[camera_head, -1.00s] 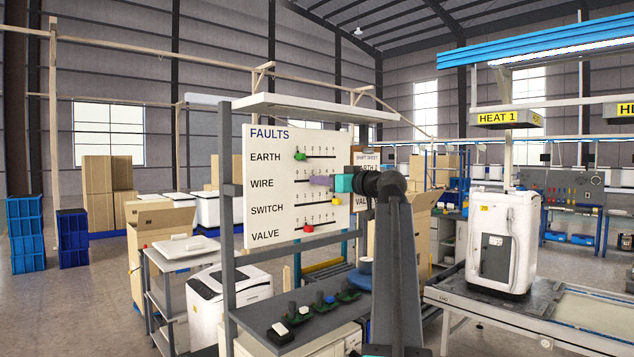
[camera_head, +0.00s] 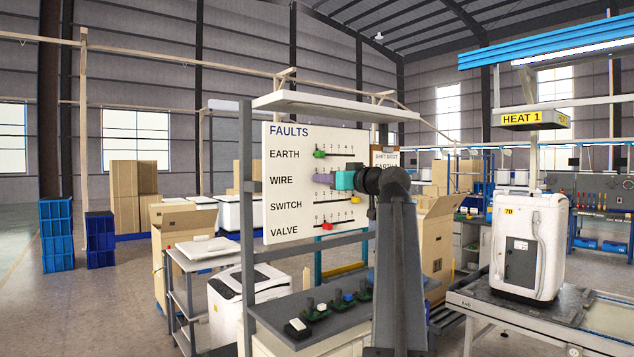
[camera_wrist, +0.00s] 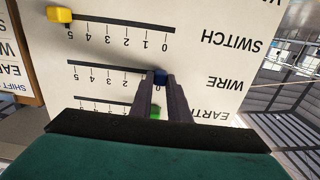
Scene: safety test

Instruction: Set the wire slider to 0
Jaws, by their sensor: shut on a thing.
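The white FAULTS board (camera_head: 275,217) carries sliders labelled EARTH, WIRE, SWITCH and VALVE, each on a scale of 0 to 5. My gripper (camera_head: 316,180) is at the WIRE row in the head view, its fingers at the left end of the scale. In the wrist view, which shows the board upside down, my gripper (camera_wrist: 160,80) is shut on the blue wire slider (camera_wrist: 160,76). The slider stands at the 0 end, by the 0 mark. The fingers hide part of it, and hide it wholly in the head view.
The green earth slider (camera_head: 319,153) sits close above my fingers, near 0. The yellow switch slider (camera_head: 355,199) is far right on its scale, and the red valve slider (camera_head: 327,226) is near 1. A shelf (camera_head: 310,100) overhangs the board. A grey bench (camera_head: 345,325) with small parts is below.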

